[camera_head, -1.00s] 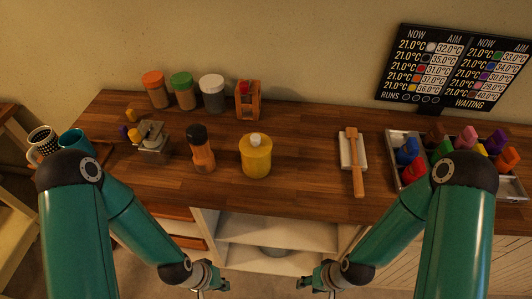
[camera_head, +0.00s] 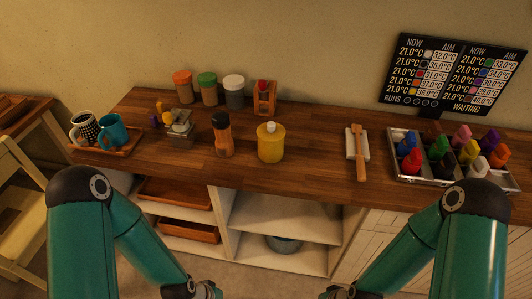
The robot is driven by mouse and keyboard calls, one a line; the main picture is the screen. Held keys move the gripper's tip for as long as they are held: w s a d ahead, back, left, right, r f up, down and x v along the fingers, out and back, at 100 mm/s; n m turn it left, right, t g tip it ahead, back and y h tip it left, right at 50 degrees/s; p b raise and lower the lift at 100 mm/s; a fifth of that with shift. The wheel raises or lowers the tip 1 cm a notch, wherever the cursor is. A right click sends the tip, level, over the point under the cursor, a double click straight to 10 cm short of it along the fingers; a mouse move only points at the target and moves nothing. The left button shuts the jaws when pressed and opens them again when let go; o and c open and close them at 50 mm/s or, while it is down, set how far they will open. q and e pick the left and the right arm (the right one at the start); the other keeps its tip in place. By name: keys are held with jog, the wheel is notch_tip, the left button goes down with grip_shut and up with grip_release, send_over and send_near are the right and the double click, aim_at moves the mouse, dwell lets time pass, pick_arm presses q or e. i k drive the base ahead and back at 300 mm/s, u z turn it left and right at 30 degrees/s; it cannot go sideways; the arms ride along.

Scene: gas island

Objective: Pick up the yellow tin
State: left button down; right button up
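The yellow tin (camera_head: 270,145) stands upright on the wooden counter near the middle of the view, with a pale knob or cap on top. Nothing touches it. My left gripper (camera_head: 207,291) is low at the bottom of the view, below and in front of the counter, left of the tin. My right gripper (camera_head: 330,293) is also low at the bottom, right of the tin. Both are cut off by the lower edge, so their fingers are mostly hidden. Neither is near the tin.
An orange bottle with a black cap (camera_head: 222,136) stands just left of the tin. A wooden mallet (camera_head: 358,152) lies to the right on a pale block. A tray (camera_head: 433,181) of coloured pieces is farther right. Open shelves (camera_head: 287,221) sit below the counter edge.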

aim_at(268, 152)
jog(key=u, duration=0.9)
jog(key=i, duration=0.65)
jog(key=z, duration=0.1)
